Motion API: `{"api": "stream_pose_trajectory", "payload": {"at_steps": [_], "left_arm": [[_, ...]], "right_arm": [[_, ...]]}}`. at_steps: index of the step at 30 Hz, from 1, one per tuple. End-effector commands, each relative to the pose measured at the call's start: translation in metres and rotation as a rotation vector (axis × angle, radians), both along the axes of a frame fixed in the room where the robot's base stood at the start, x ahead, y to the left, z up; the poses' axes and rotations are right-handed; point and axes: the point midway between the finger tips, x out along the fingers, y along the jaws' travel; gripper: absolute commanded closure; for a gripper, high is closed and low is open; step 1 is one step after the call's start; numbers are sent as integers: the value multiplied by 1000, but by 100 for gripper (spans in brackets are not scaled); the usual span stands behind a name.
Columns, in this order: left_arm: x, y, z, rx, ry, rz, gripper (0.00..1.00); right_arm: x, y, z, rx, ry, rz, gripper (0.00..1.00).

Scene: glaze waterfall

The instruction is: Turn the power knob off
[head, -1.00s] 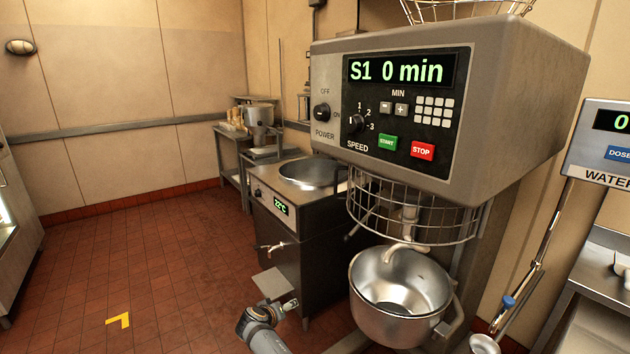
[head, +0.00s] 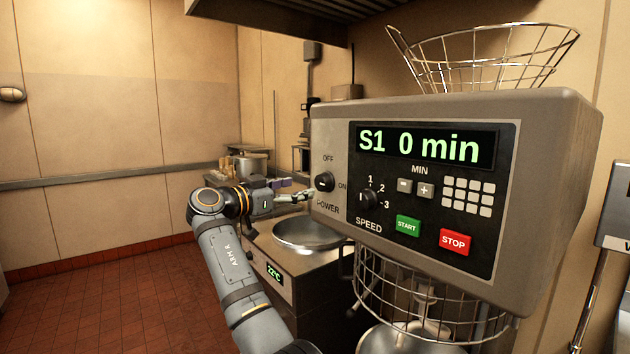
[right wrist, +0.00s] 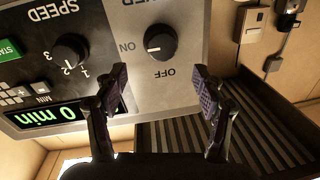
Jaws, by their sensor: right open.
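The power knob (head: 324,182) is a black round knob on the left of the mixer's grey control panel, between the OFF label above and the ON label at its right. In the right wrist view, the panel is upside down and the knob's (right wrist: 160,41) white mark points towards ON. My right gripper (head: 308,195) is at the panel's left edge, close to the knob. In the right wrist view, the right gripper (right wrist: 160,80) is open and empty, its fingers apart on either side below the knob. Contact with the knob is not visible. My left gripper is out of view.
The speed knob (head: 368,198), green START button (head: 408,226) and red STOP button (head: 455,242) sit to the right of the power knob. The display (head: 425,146) reads S1 0 min. A wire basket guard (head: 430,300) hangs below.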

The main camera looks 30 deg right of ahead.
Motion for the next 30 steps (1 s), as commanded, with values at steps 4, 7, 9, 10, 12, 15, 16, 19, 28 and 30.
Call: {"api": "stream_pose_trajectory", "payload": {"at_steps": [4,7,9,10,12,15,16,19,28,30], "left_arm": [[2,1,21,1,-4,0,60],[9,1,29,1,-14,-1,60],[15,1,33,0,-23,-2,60],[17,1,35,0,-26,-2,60],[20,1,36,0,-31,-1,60],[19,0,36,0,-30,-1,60],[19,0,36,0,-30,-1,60],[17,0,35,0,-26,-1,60],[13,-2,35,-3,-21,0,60],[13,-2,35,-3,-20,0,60]], "right_arm": [[5,-34,6,-2,4,-3,30],[9,-51,5,-2,3,-2,30],[11,-60,4,-2,4,-1,30],[11,-62,3,-2,4,-1,30],[12,-67,2,-1,3,0,30],[13,-70,1,-1,2,1,30],[13,-70,0,-1,2,1,30],[13,-70,0,-1,2,1,30],[13,-70,0,-1,2,1,62],[13,-70,0,-1,2,1,71]]}}
